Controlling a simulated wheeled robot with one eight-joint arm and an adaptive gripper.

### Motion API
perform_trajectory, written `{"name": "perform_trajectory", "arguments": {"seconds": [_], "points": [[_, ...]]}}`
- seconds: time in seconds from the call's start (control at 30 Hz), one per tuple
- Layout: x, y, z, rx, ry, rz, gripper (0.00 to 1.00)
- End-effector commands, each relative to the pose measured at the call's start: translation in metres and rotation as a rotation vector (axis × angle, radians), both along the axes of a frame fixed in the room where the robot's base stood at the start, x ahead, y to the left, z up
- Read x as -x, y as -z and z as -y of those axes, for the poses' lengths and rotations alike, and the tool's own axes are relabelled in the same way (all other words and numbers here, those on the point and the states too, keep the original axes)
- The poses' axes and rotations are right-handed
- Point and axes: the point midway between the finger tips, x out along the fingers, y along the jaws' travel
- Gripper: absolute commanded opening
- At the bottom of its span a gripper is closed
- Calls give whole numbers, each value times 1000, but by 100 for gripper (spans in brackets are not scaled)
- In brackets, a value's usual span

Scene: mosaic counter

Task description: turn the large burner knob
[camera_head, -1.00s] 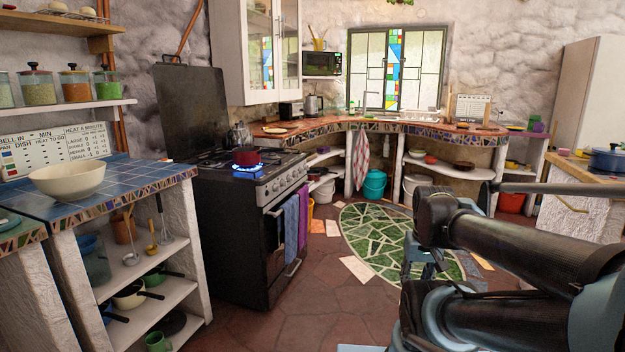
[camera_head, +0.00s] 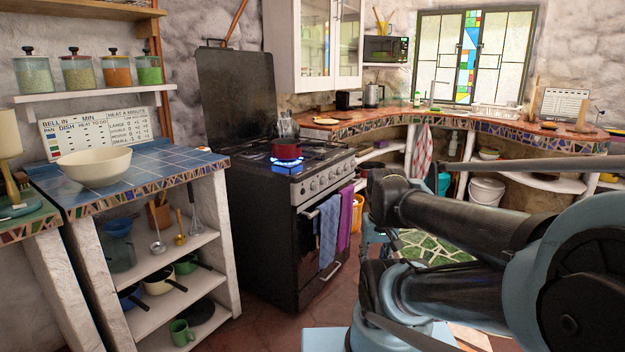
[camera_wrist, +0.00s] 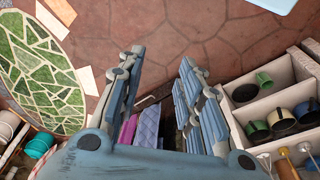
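The black stove (camera_head: 275,235) stands at the middle of the head view. A row of burner knobs (camera_head: 328,181) runs along its light front panel; which one is the large burner knob I cannot tell. A red pot (camera_head: 286,151) sits over a lit burner (camera_head: 286,164) with a blue flame at the front. My gripper (camera_wrist: 162,58) has its fingers apart, with nothing between the tips; it points over the floor in the wrist view, away from the knobs. In the head view my arm fills the lower right and the fingers cannot be made out.
Blue and purple towels (camera_head: 337,228) hang on the oven handle. A placard reading "heat a minute" (camera_head: 95,134) stands behind a cream bowl (camera_head: 94,167) on the blue-tiled counter (camera_head: 150,180). Open shelves with pans lie below it. Red floor tiles in front of the stove look clear.

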Motion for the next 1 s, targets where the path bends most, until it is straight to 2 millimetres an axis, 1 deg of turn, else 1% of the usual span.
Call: {"name": "perform_trajectory", "arguments": {"seconds": [0.37, 0.43, 0.47, 0.57, 0.67, 0.77, 1.0], "points": [[0, 0, 0, 0, 0, 0, 33], [0, 0, 0, 0, 0, 0, 47], [6, -4, 0, -2, -1, 8, 50], [4, -9, -3, -14, -10, 12, 50], [-9, -19, -9, -41, -30, 11, 50], [-28, -32, -19, -83, -64, 15, 50], [-85, -63, -39, -199, -157, 42, 50]]}}
